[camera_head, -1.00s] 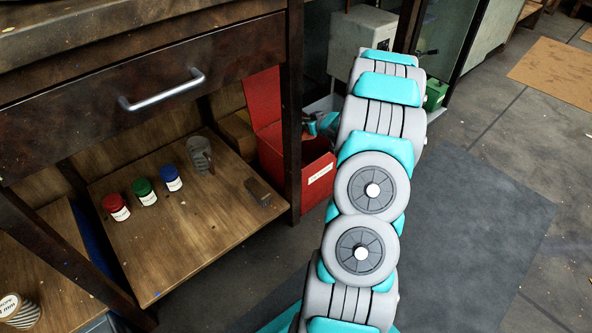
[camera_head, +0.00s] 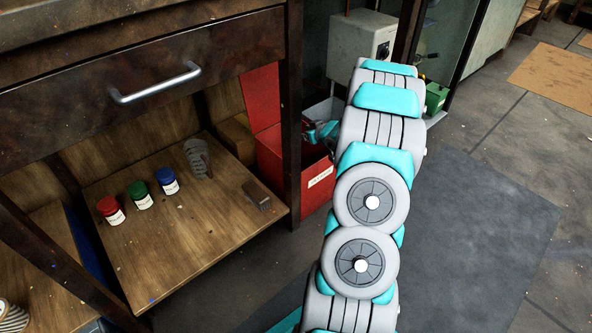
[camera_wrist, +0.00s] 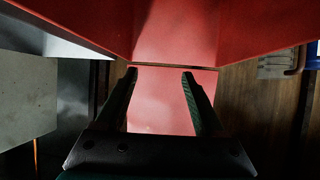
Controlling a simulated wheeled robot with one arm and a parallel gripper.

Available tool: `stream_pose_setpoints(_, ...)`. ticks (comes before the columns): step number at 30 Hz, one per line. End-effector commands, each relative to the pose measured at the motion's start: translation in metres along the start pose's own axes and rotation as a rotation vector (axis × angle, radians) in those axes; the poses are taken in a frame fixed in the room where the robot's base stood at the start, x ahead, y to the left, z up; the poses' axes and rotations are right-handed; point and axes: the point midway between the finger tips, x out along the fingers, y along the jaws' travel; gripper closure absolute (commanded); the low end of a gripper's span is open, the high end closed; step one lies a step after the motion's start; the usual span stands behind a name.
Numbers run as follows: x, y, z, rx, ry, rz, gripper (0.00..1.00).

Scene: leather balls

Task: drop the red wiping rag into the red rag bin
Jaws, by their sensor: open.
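The red rag bin (camera_head: 290,160) stands on the floor to the right of the wooden workbench, with a pale label on its front and its lid (camera_head: 262,98) raised. In the wrist view, red panels of the bin (camera_wrist: 175,28) fill the top and middle. My gripper (camera_head: 309,128) is at the bin's mouth in the head view, partly hidden by my arm. In the wrist view my gripper (camera_wrist: 160,76) has its two dark fingers apart, with a red panel behind the gap and nothing visibly held. I cannot make out the red wiping rag as separate from the red bin.
A grey machine (camera_head: 358,42) is behind. Floor at right is clear.

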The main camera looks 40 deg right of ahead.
Motion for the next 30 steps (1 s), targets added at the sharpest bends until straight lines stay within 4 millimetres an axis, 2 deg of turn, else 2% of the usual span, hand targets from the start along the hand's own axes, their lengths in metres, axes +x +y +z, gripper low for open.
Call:
stream_pose_setpoints(5, -0.001, 0.0, 0.0, 0.0, 0.0, 0.0, 0.29)
stream_pose_setpoints(8, -0.009, 0.001, 0.0, 0.001, -0.001, 0.001, 0.29)
stream_pose_setpoints(15, -0.048, 0.002, -0.002, 0.001, 0.0, 0.004, 0.29)
stream_pose_setpoints(21, -0.072, 0.0, 0.0, 0.001, -0.001, 0.0, 0.29)
stream_pose_setpoints(30, -0.078, 0.0, 0.001, 0.0, 0.0, -0.001, 0.29)
